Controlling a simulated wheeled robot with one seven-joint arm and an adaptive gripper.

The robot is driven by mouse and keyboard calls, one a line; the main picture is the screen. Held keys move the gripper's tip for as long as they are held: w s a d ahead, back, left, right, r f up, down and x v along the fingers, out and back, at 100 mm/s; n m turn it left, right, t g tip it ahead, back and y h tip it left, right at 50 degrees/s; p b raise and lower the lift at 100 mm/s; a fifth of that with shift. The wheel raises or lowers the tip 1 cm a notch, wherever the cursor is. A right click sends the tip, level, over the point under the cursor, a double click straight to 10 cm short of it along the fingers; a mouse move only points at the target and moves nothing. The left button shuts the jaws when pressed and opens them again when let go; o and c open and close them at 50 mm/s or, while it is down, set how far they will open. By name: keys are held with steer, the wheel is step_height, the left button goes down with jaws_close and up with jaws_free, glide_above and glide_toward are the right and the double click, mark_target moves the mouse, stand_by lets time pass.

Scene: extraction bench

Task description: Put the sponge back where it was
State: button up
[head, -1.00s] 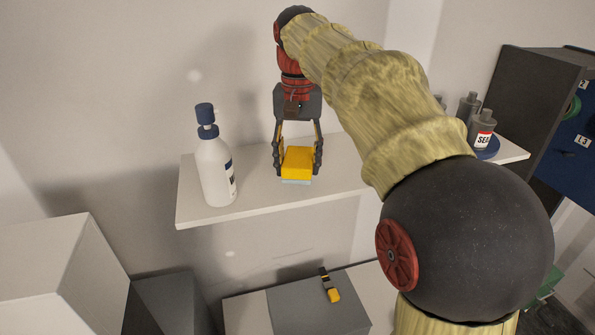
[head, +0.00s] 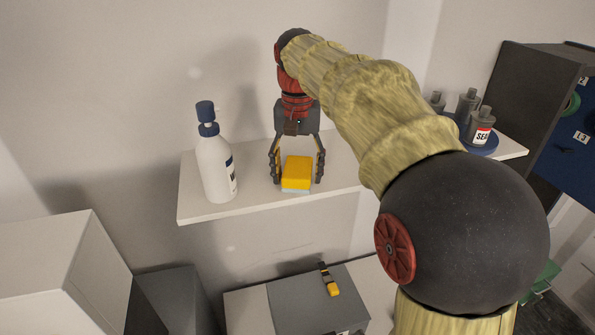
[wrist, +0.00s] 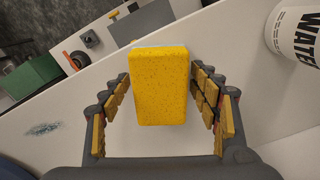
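The yellow sponge (head: 297,172) with a pale blue underside is on the white wall shelf (head: 255,196), to the right of a white pump bottle. It also shows in the wrist view (wrist: 159,86), between the two fingers. My gripper (head: 297,174) reaches down over the shelf around the sponge. Its fingers are spread, with a gap on each side of the sponge in the wrist view. The sponge appears to rest on the shelf near its front edge.
The white pump bottle (head: 215,165) stands close on the left; its label shows in the wrist view (wrist: 300,36). Grey bottles (head: 481,127) stand on a blue round tray (head: 484,146) at the shelf's right end. A yellow and black tool (head: 329,281) lies on a grey surface below.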

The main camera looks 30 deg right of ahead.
mark_target(298, 168)
steer(key=shift+o, duration=0.2)
step_height(298, 168, up, 12)
steer(key=b, duration=0.1)
steer(key=s+a+f+n+t, duration=0.2)
steer(key=s+a+f+n, duration=0.1)
steer(key=s+a+f, duration=0.4)
steer(key=s+a+f+n+t, duration=0.3)
steer(key=s+a+f, duration=0.3)
steer(key=s+f, duration=0.6)
step_height(298, 168, down, 4)
steer(key=shift+s+a+r+n+t, duration=0.1)
steer(key=shift+s+a+n+t, duration=0.25)
steer(key=shift+n, duration=0.45)
steer(key=shift+w, duration=0.1)
